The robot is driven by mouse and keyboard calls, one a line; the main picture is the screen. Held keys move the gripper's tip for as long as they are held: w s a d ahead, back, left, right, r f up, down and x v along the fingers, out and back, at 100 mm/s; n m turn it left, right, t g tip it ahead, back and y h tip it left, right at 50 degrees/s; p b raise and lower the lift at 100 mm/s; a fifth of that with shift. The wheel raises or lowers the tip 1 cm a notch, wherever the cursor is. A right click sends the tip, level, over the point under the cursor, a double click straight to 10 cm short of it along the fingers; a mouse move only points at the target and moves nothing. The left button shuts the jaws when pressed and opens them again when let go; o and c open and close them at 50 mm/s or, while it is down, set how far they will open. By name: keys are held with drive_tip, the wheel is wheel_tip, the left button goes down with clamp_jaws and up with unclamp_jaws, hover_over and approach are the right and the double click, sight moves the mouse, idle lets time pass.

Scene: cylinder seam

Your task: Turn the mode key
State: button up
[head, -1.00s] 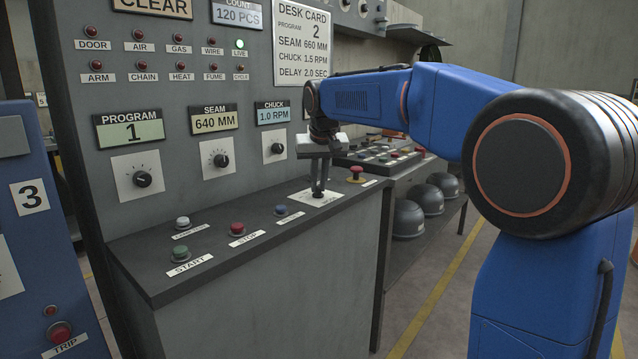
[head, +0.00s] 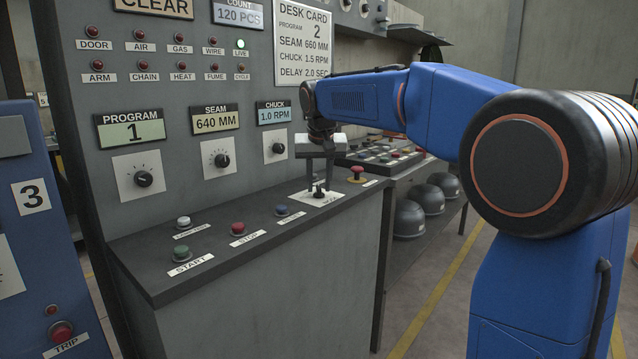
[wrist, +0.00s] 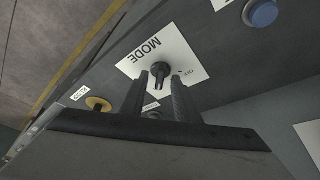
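The mode key (wrist: 160,72) is a small dark key switch on a white plate marked MODE (wrist: 185,60), set in the desk top. In the head view the key (head: 318,191) stands on its plate at the right end of the desk. My gripper (head: 320,182) is directly above the plate, pointing down. In the wrist view its two fingers (wrist: 157,85) are apart, one on each side of the key, with visible space between. I cannot tell exactly how far the fingertips reach down beside the key.
A yellow-and-red mushroom button (head: 358,173) is right of the plate. Blue (head: 282,210), red (head: 238,228), white (head: 183,222) and green (head: 181,253) buttons are to the left. The upright panel (head: 180,90) rises behind. The desk front is clear.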

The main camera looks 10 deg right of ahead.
drive_tip(key=v, duration=1.7)
drive_tip(key=shift+r, duration=0.2)
drive_tip(key=shift+s, duration=0.1)
drive_tip(key=s+d+f, duration=0.3)
drive_tip(key=s+f, duration=0.9)
drive_tip(key=s+d+f+n, duration=0.1)
drive_tip(key=s+d+f, duration=0.1)
drive_tip(key=s+f, duration=1)
drive_tip(key=s+d+f+n, duration=0.1)
drive_tip(key=s+d+f, duration=0.2)
drive_tip(key=s+f, duration=0.9)
drive_tip(key=shift+s+d+f+y, duration=0.35)
drive_tip(key=shift+f+y, duration=0.05)
drive_tip(key=shift+f, duration=0.05)
drive_tip(key=shift+c, duration=0.6)
